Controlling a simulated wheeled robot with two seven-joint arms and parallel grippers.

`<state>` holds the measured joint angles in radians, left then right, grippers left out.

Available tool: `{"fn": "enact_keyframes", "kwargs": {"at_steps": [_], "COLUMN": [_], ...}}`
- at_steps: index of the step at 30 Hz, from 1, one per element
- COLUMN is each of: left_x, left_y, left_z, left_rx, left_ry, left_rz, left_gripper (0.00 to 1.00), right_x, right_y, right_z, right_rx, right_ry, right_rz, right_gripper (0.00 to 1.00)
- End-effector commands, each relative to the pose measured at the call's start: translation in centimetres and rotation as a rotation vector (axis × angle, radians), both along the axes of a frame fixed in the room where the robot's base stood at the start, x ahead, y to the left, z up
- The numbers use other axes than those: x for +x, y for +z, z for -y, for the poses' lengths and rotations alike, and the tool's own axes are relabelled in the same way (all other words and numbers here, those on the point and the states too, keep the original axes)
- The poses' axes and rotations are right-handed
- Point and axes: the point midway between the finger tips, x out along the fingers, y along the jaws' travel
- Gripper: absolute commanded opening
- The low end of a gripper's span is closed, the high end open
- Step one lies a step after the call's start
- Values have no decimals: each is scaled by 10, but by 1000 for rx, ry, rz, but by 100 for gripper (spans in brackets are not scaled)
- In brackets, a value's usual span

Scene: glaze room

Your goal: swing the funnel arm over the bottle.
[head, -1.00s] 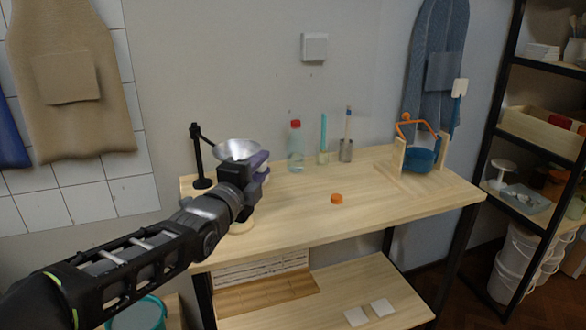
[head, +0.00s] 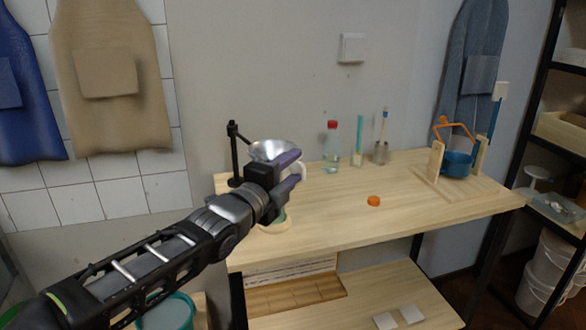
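The funnel arm's black post (head: 234,155) stands at the table's back left corner. Its shiny metal funnel (head: 275,150) sits to the right of the post, just behind my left gripper (head: 296,172). The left gripper points right, with its two purple-grey fingers apart and nothing clearly between them. I cannot tell whether it touches the funnel. A clear bottle with a red cap (head: 331,144) stands upright farther right, apart from the funnel. Below the gripper, a greenish object (head: 282,214) on a round pale base (head: 274,229) is mostly hidden. My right gripper is out of view.
An orange cap (head: 373,201) lies on the wooden table (head: 335,219). A tube (head: 358,140) and a metal cup with a tool (head: 381,152) stand by the bottle. A blue pot (head: 458,163) in a wooden stand is at right.

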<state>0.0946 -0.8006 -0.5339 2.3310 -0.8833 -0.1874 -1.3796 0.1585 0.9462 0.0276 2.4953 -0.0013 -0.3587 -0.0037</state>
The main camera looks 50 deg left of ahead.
Motion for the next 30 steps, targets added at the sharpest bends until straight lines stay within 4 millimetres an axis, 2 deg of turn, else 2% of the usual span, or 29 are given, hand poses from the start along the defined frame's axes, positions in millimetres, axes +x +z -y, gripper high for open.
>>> {"fn": "enact_keyframes", "kwargs": {"at_steps": [9,14,30], "left_x": [0,-6,-64], "left_y": [1,2,3], "left_z": [1,4,28], "left_rx": [2,1,1], "left_ry": [-2,-3,-2], "left_rz": [2,4,7], "left_gripper": [45,45,45], "right_x": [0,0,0], "right_y": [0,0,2], "right_z": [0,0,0], "right_rx": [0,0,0], "right_ry": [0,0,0], "right_rz": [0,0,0], "right_gripper": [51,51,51]}}
